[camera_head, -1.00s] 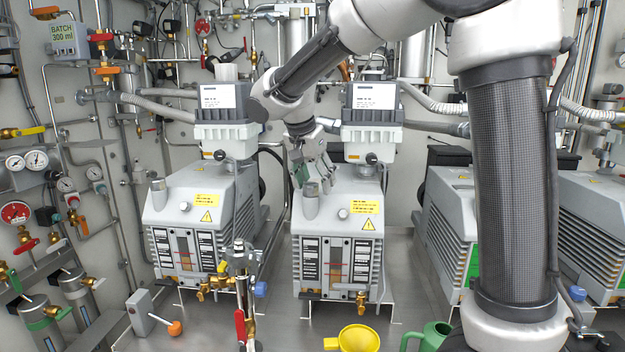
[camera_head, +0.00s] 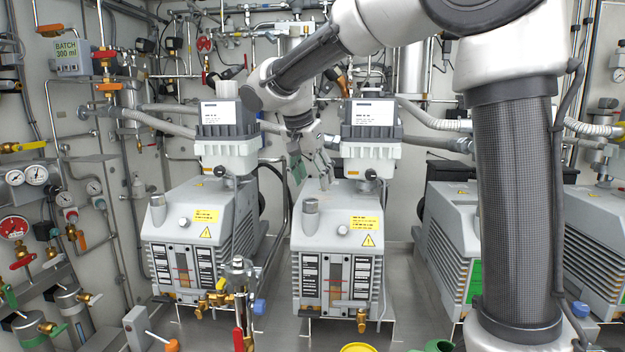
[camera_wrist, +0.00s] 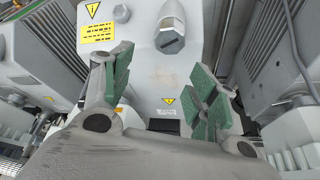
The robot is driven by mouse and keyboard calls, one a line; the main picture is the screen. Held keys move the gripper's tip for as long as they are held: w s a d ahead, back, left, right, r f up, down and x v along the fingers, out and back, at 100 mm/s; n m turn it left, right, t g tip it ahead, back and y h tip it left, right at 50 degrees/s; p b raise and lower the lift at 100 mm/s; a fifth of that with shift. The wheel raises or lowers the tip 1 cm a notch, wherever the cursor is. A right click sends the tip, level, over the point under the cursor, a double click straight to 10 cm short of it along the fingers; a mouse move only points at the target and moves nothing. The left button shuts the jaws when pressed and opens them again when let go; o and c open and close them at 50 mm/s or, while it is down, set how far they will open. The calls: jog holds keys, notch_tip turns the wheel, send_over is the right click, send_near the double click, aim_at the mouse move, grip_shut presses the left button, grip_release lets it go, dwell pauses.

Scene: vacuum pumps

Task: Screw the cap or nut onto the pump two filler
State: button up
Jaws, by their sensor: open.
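The middle pump (camera_head: 338,240), which I take to be pump two, is a grey box with a yellow label and warning triangle on its sloped top. A grey cylindrical cap (camera_head: 310,217) stands upright on the filler at the top left of that pump. The cap also shows in the wrist view (camera_wrist: 170,38), with a slot-like mark on its end. My gripper (camera_head: 311,172) is above and behind the cap, apart from it. In the wrist view my gripper (camera_wrist: 162,92) has its green-padded fingers spread wide, with nothing between them. The cap lies beyond the fingertips there.
A similar pump (camera_head: 190,235) stands to the left, with a grey cap of its own. Other pumps (camera_head: 450,235) stand to the right, partly behind my arm. Brass valves (camera_head: 238,290) rise in front between the pumps. A yellow funnel (camera_head: 357,348) shows at the bottom edge.

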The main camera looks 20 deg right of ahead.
jog(key=shift+d, duration=0.25)
jog(key=shift+c, duration=0.2)
jog(key=d, duration=0.1)
jog(key=w+f, duration=0.1)
jog(key=d+g, duration=0.1)
jog(key=shift+w+d+f+m+y, duration=0.25)
jog(key=shift+w+d+m+y, duration=0.05)
jog(key=shift+w, duration=0.1)
jog(key=shift+a+f+n+g+y, duration=0.15)
jog(key=shift+n+g+y, duration=0.15)
jog(key=shift+n, duration=0.4)
jog(key=shift+s+a+n+y, duration=0.1)
jog(key=shift+a+n+y, duration=0.25)
jog(key=shift+n, duration=0.55)
jog(key=a+n, duration=0.1)
jog(key=n, duration=0.1)
jog(key=a+n+g+y, duration=0.1)
jog(key=n, duration=0.1)
jog(key=shift+s, duration=0.4)
jog(key=shift+s+a+n+y, duration=0.25)
jog(key=shift+a+n, duration=0.05)
jog(key=shift+n, duration=0.6)
jog(key=shift+s+n, duration=0.15)
jog(key=shift+n, duration=0.65)
